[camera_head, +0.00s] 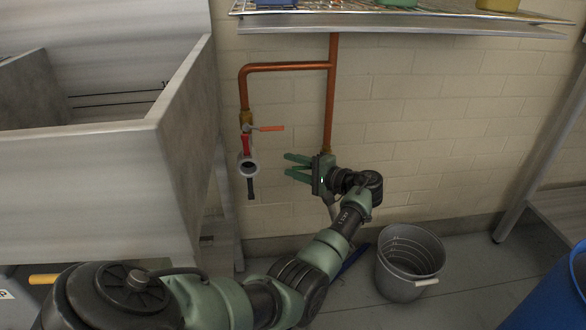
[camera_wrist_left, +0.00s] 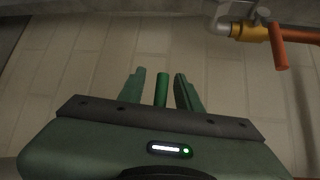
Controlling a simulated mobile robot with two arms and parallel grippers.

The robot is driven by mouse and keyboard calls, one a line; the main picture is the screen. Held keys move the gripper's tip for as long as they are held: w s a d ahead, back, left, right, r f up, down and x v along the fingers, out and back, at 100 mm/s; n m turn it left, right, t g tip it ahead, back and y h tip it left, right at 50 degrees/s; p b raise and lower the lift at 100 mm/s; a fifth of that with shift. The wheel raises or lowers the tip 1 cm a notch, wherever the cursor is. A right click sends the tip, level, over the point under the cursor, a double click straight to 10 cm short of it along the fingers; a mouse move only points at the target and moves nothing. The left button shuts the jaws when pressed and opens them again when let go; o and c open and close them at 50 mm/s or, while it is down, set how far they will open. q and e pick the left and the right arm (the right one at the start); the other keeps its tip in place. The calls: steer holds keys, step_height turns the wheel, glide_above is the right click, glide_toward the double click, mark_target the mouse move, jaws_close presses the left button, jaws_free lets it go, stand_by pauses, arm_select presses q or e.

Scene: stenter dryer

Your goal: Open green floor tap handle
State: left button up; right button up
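My left gripper (camera_head: 297,167) is at the lower end of the right copper pipe, with its green fingers apart and pointing left in the head view. In the left wrist view a green bar, the tap handle (camera_wrist_left: 162,90), shows between the two fingers (camera_wrist_left: 160,92) of my left gripper. Gaps show on both sides of it, so the fingers do not look closed on it. In the head view the gripper hides most of this tap; only a brass fitting (camera_head: 326,152) shows above it. My right gripper is in neither view.
A grey bucket (camera_head: 408,265) stands on the floor. A metal basin (camera_head: 150,130) is at left, a wire shelf (camera_head: 410,20) above.

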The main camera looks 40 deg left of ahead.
arm_select(q)
steer(key=shift+a, duration=0.15)
jaws_close()
stand_by(1.4)
